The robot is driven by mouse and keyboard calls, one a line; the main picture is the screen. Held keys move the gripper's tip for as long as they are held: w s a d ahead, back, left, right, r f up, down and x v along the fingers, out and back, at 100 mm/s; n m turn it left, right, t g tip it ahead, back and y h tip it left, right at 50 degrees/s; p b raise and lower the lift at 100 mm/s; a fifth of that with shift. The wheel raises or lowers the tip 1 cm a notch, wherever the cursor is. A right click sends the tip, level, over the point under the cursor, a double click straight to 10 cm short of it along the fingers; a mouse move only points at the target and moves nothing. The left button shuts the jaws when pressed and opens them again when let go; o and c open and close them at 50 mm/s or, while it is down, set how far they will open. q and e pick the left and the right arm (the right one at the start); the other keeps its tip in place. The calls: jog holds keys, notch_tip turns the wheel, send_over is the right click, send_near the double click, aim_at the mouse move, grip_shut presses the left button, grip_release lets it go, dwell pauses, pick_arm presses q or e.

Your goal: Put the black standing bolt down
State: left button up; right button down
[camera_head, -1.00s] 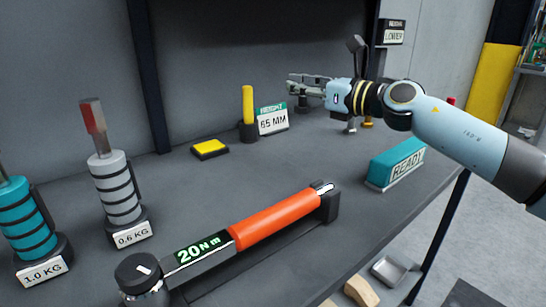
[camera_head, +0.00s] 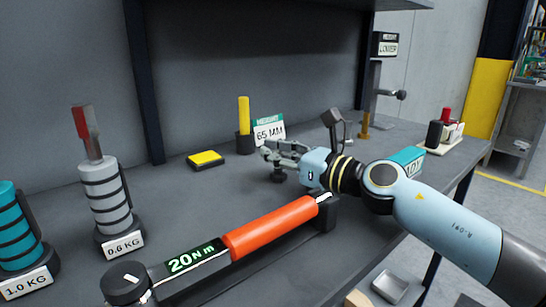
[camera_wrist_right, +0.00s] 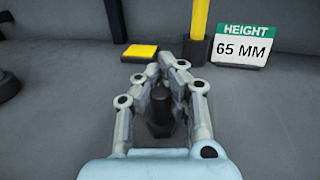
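My right gripper (camera_head: 276,154) reaches in from the right, low over the bench, fingers pointing left. It is shut on the black bolt (camera_head: 278,175), which moves with it. The bolt is upright, with its wide end down, just below the fingers. In the right wrist view the black bolt (camera_wrist_right: 159,112) stands between the two grey fingers of the right gripper (camera_wrist_right: 165,72). The fingers partly hide it in the head view. I cannot tell whether its lower end touches the bench top. My left gripper is not in view.
A yellow pad (camera_head: 206,159), a yellow post (camera_head: 244,115) and a 65 MM sign (camera_head: 269,131) stand behind the gripper. An orange-handled torque wrench (camera_head: 270,228) lies in front. A teal block (camera_head: 408,157) is partly behind my arm. Weights stand left; bare bench lies left of the gripper.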

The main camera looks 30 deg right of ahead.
jog(key=shift+f, duration=0.15)
jog(key=c, duration=1.5)
grip_release()
